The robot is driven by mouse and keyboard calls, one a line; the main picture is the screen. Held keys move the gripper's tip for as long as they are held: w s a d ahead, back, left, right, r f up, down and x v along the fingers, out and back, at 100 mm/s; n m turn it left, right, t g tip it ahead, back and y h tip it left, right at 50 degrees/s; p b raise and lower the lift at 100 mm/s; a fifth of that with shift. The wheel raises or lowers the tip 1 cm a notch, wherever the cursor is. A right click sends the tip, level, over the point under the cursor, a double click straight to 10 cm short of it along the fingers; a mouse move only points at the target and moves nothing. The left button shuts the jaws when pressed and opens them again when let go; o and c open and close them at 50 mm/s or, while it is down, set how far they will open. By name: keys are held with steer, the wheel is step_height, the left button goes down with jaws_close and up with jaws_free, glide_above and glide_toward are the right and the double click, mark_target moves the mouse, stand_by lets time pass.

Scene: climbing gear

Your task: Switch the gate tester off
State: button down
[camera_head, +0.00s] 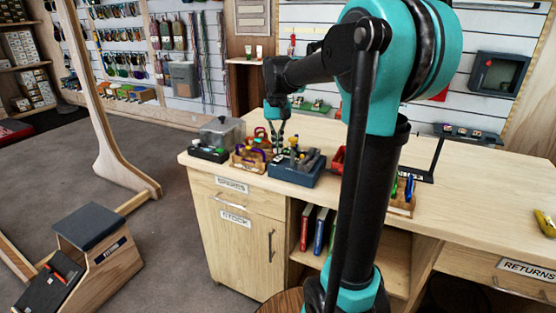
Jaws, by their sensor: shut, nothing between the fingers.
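My gripper (278,143) points down over the left end of the wooden counter (455,190). Its fingers look closed, with nothing seen between them. They are above or just behind a cluster of small gear, and I cannot tell whether they touch anything. In that cluster is a dark blue tray or box (294,176) with grey and yellow parts standing in it. I cannot tell for sure which item is the gate tester, and no switch can be made out at this size.
Left of the blue one stand a wooden tray (245,166) of coloured carabiners, a low black tray (206,154) and a grey box (222,132). My arm hides part of the counter. A black stand (420,175) is right of it. The counter's right side is mostly clear.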

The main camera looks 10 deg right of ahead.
mark_target(277, 158)
steer(key=shift+f, duration=1.25)
stand_by(0.8)
steer(key=shift+r, duration=3.5)
